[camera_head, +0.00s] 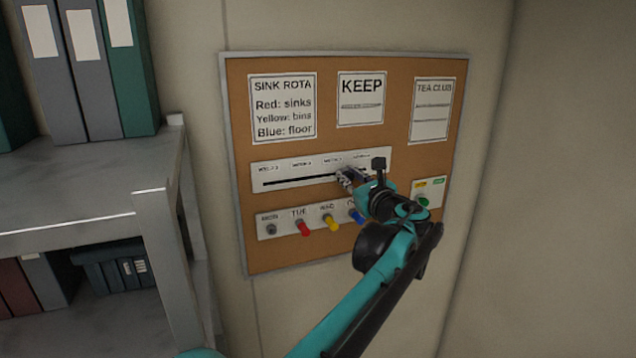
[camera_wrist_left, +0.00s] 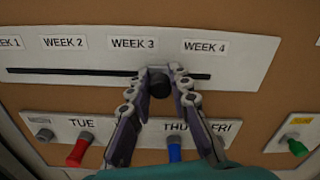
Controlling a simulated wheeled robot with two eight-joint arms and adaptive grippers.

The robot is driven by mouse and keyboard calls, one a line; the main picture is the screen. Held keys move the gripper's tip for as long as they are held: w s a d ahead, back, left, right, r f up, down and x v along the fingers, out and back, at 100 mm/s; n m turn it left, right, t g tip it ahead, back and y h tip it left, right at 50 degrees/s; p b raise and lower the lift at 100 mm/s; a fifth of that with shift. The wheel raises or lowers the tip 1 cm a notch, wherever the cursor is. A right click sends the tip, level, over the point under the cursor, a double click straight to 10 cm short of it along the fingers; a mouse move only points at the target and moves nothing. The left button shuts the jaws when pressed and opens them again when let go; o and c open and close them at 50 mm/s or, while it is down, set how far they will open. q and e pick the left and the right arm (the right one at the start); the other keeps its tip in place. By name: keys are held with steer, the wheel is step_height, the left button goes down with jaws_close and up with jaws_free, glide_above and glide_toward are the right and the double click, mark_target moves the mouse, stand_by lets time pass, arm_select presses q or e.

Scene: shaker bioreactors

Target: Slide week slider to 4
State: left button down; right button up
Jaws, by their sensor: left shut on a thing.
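The week slider's white panel (camera_head: 283,174) is on a cork board, with a long dark slot (camera_wrist_left: 75,71) under labels WEEK 1 to WEEK 4. Its dark round knob (camera_wrist_left: 159,87) sits in the slot, just right of below the WEEK 3 label (camera_wrist_left: 133,43) and left of the WEEK 4 label (camera_wrist_left: 205,47). My left gripper (camera_head: 347,178) is shut on the knob, one finger on each side in the left wrist view (camera_wrist_left: 159,82). In the head view the gripper hides the knob. My right gripper is not in view.
Below the slider is a day panel with a red peg (camera_head: 303,228), a yellow peg (camera_head: 331,223) and a blue peg (camera_wrist_left: 174,151), close under my fingers. A shelf with binders (camera_head: 90,190) stands at left.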

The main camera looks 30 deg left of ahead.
mark_target(361, 168)
arm_select(q)
steer(key=w+d, duration=0.1)
steer(key=w, duration=0.1)
steer(key=w+d, duration=0.2)
steer(key=shift+d, duration=0.1)
steer(key=shift+r, duration=0.1)
steer(key=c, duration=1.5)
jaws_free()
steer(key=shift+o, duration=0.7)
steer(key=shift+w+d, duration=0.1)
steer(key=shift+w, duration=0.1)
steer(key=shift+s+d, duration=0.2)
steer(key=shift+s, duration=0.1)
steer(key=v, duration=1.1)
steer(key=shift+d, duration=0.3)
